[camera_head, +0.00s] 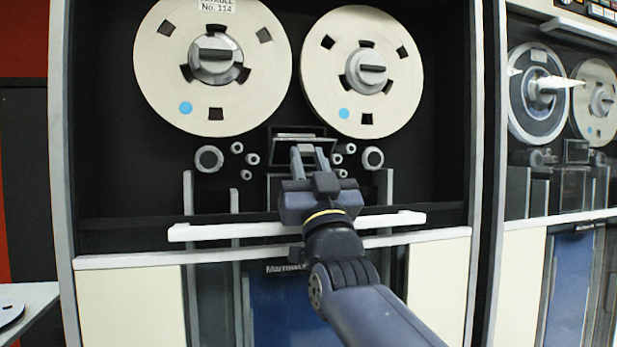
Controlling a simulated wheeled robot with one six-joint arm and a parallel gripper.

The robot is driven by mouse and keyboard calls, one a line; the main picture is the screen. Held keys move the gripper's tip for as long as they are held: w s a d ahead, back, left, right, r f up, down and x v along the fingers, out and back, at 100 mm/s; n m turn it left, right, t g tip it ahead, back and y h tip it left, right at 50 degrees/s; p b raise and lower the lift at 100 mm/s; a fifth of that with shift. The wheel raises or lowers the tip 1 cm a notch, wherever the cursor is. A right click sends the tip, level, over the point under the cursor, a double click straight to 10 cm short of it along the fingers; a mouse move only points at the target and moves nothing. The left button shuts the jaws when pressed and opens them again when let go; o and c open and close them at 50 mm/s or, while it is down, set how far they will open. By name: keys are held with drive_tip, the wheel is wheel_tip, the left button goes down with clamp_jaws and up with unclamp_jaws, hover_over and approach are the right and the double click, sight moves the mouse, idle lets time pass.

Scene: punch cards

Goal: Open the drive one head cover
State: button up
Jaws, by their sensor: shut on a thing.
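The drive one head cover (284,132) is a small dark panel with a pale strip, between and below the two big reels of the near tape drive. My gripper (309,152) reaches up to the front of it from below. Its two fingers are shut on a small grey part at the cover's lower edge, seemingly its tab. The fingers and wrist hide most of the head area below the cover. I cannot tell how far the cover is tilted.
Two cream reels, left (160,85) and right (325,75), sit above. Small rollers (209,158) flank the head. A white horizontal bar (200,232) crosses behind my wrist. A second drive (540,190) stands at right, a pale table (35,298) at lower left.

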drive_tip(key=shift+f, duration=0.15)
idle(0.3)
drive_tip(key=o, duration=1)
drive_tip(key=b+v, duration=0.1)
drive_tip(key=v, duration=0.9)
drive_tip(key=shift+s+d+f+b, duration=0.1)
drive_tip(key=shift+s+f+b, duration=0.1)
drive_tip(key=shift+f+b, duration=0.2)
drive_tip(key=shift+r, duration=0.1)
